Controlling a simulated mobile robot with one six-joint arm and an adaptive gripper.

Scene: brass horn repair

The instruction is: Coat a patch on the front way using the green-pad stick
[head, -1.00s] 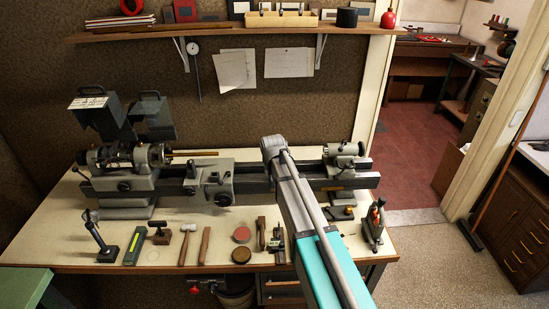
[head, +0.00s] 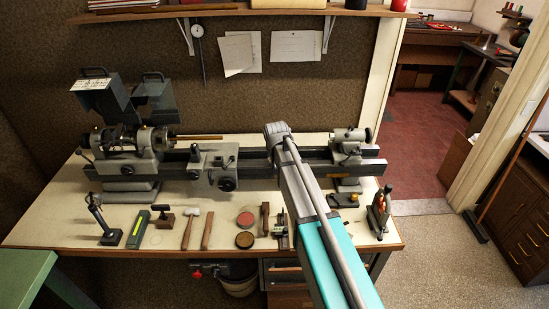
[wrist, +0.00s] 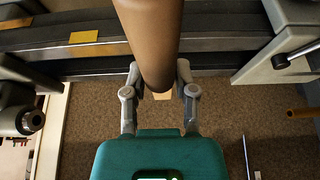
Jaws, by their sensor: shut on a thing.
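My gripper (wrist: 160,88) is shut on a brown wooden handle (wrist: 152,40), which runs from the top of the wrist view down between the fingers. I take this for the stick. No green pad shows, so its far end is hidden. The lathe bed (head: 252,172) runs along the bench in the head view. In the head view my arm hides the gripper. I cannot tell whether the stick touches the way.
The carriage (head: 215,172) stands left of my arm, the tailstock (head: 348,150) right of it.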

